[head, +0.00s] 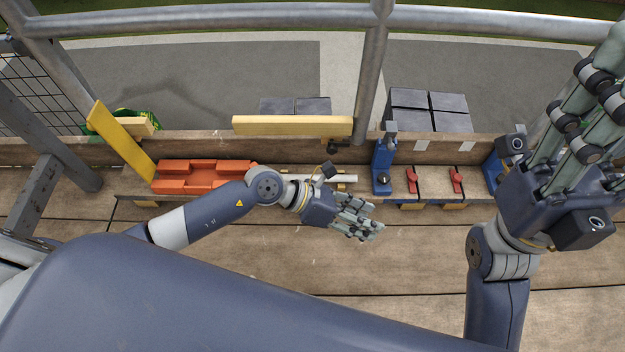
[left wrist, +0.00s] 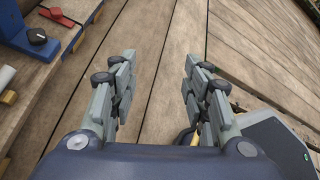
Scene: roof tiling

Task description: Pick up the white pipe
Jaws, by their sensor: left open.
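The white pipe (head: 344,179) lies along the low wooden bench, partly hidden behind my left wrist in the head view. Its end (left wrist: 6,76) shows at the left edge of the left wrist view. My left gripper (head: 362,218) is open and empty, in front of the bench in the head view and to the right of the pipe's visible middle. In the left wrist view its fingers (left wrist: 150,85) are spread apart with only deck planks between them. My right gripper (head: 585,100) is raised at the right, its fingers extended and apart, empty.
A yellow beam (head: 292,126), dark tiles (head: 430,108) and scaffold rails are behind. The plank deck (head: 300,260) in front is clear.

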